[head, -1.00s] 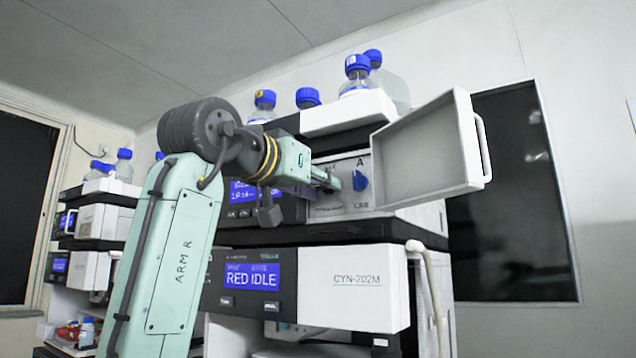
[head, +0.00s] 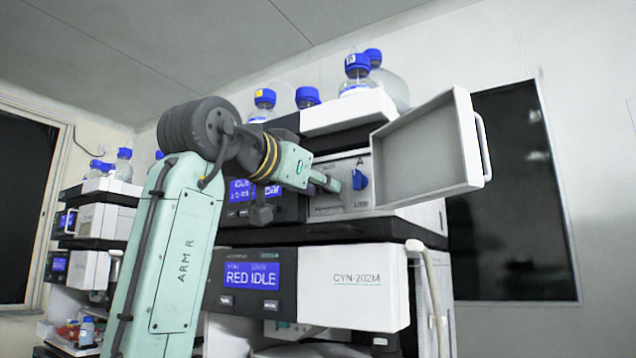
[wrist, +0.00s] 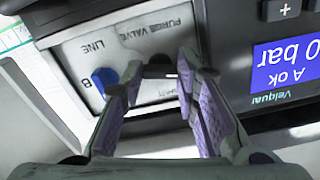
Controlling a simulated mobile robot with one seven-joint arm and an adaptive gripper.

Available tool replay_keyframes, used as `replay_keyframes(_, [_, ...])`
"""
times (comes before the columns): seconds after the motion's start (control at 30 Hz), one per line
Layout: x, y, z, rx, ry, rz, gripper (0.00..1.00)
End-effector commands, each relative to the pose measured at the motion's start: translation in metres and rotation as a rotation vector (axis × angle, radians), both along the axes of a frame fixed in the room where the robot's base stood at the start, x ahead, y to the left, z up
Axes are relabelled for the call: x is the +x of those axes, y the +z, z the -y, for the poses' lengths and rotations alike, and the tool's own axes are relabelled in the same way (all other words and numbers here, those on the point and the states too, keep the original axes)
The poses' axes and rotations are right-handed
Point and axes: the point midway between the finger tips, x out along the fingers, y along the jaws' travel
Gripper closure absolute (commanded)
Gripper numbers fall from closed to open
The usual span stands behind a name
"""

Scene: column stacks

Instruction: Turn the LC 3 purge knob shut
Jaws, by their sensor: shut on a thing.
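The open panel (head: 330,168) on the upper instrument carries a blue line knob (head: 360,179) and the purge valve beside it. In the wrist view the panel appears upside down, with the words PURGE VALVE and LINE. My gripper (head: 348,184) reaches the panel just left of the blue knob. In the wrist view my gripper (wrist: 158,70) has its two fingers around the dark purge knob (wrist: 158,71), shut on it. The fingers hide the knob's sides, and its turn angle is hard to tell. The blue knob (wrist: 104,80) stands just outside one finger.
An open white door (head: 425,150) sticks out right of the panel. A blue display (wrist: 288,65) is beside the panel. Bottles with blue caps (head: 357,66) stand on top. Below is the CYN-202M unit (head: 353,285) with its RED IDLE display.

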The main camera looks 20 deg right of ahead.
Motion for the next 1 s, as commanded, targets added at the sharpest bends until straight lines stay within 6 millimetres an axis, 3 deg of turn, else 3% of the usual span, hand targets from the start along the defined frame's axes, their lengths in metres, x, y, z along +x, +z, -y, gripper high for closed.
replay_keyframes(1.0, [-0.0007,0.0009,-0.0001,0.587,-0.001,0.757,1.00])
